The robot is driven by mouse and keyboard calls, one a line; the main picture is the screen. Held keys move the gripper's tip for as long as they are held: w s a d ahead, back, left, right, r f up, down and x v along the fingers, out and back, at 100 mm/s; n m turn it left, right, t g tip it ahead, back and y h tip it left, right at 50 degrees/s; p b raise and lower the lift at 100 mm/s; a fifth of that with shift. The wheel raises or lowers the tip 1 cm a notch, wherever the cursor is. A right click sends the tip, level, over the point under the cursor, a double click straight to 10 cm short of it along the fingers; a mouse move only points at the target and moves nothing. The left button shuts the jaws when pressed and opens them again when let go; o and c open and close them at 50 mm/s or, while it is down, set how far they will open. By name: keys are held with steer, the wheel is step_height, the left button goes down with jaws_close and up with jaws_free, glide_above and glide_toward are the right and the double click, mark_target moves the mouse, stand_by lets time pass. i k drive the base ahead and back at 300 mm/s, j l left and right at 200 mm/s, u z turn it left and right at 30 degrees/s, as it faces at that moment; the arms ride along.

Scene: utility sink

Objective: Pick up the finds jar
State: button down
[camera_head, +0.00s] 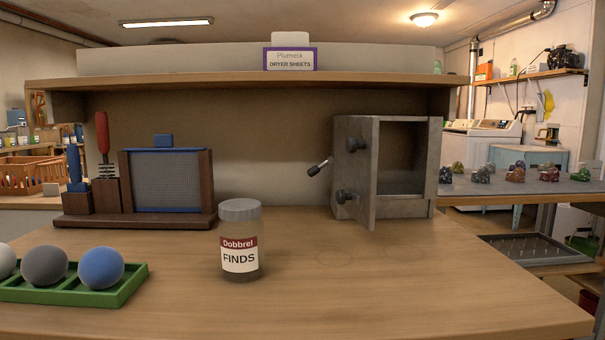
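The finds jar (240,240) stands upright on the wooden tabletop, near the middle of the head view. It is a short clear cylinder with a grey lid and a red and white label reading "Dobbrel FINDS". Nothing touches it, and its front is fully visible. My gripper is not in view.
A green tray (126,286) with several balls is left of the jar. Behind are a wooden tool stand (135,220) and a grey metal box (432,165) with its door (358,175) open. A shelf (250,82) overhangs the back. The tabletop right of the jar is clear.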

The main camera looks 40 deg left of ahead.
mark_target(241, 245)
steer(key=u, duration=1.45)
